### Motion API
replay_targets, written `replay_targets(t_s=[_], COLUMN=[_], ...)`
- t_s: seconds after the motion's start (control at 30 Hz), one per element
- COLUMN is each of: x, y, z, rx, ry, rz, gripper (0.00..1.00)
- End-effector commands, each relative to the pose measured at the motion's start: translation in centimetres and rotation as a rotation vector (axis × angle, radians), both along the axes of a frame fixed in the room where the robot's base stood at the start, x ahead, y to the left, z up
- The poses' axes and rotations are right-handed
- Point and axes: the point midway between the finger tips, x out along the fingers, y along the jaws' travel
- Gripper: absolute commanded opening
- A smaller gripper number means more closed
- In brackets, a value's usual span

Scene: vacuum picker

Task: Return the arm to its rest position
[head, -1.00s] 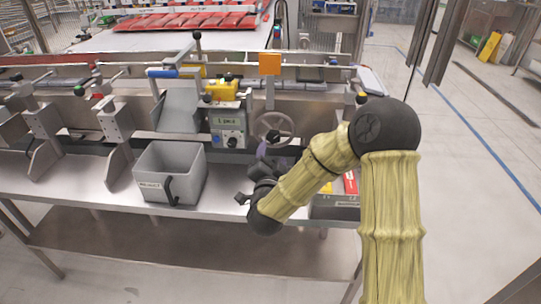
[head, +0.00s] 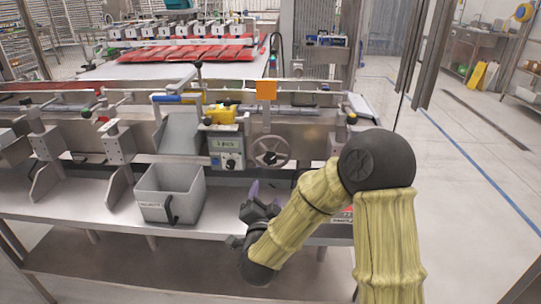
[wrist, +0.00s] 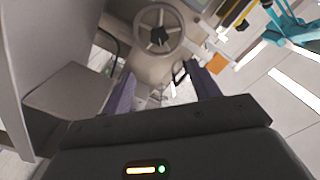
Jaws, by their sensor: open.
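My arm, in a yellow sleeve with dark joints, reaches in from the right side of the head view and bends down toward the front of the machine's shelf. My gripper (head: 259,200) is just right of a grey bin, with a purple finger showing. In the wrist view my gripper (wrist: 163,95) has its two purple fingers spread apart with nothing held between them. The machine's handwheel (wrist: 160,32) shows beyond the fingers there, and in the head view (head: 271,151) it sits above my gripper.
A grey bin (head: 187,189) with a label stands on the metal shelf (head: 110,205). A control box (head: 226,147), an orange square panel (head: 266,89) and metal brackets (head: 118,146) are on the machine behind. Open floor (head: 470,215) lies to the right.

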Motion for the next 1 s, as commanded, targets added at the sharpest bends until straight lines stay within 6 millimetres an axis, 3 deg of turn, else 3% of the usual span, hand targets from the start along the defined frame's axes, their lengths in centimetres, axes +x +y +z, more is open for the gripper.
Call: replay_targets(t_s=[0.33, 0.57, 0.77, 1.0], x=[0.2, -1.4, -4.2, -9.5], y=[-0.5, -2.4, -5.6, -10.5], z=[-1.6, -4.1, -6.1, -7.6], rx=[-0.132, -0.299, -0.43, -0.554], ry=[0.154, 0.374, 0.584, 0.857], rz=[0.134, 0.271, 0.36, 0.447], gripper=[0.61, 0.61, 0.61, 0.61])
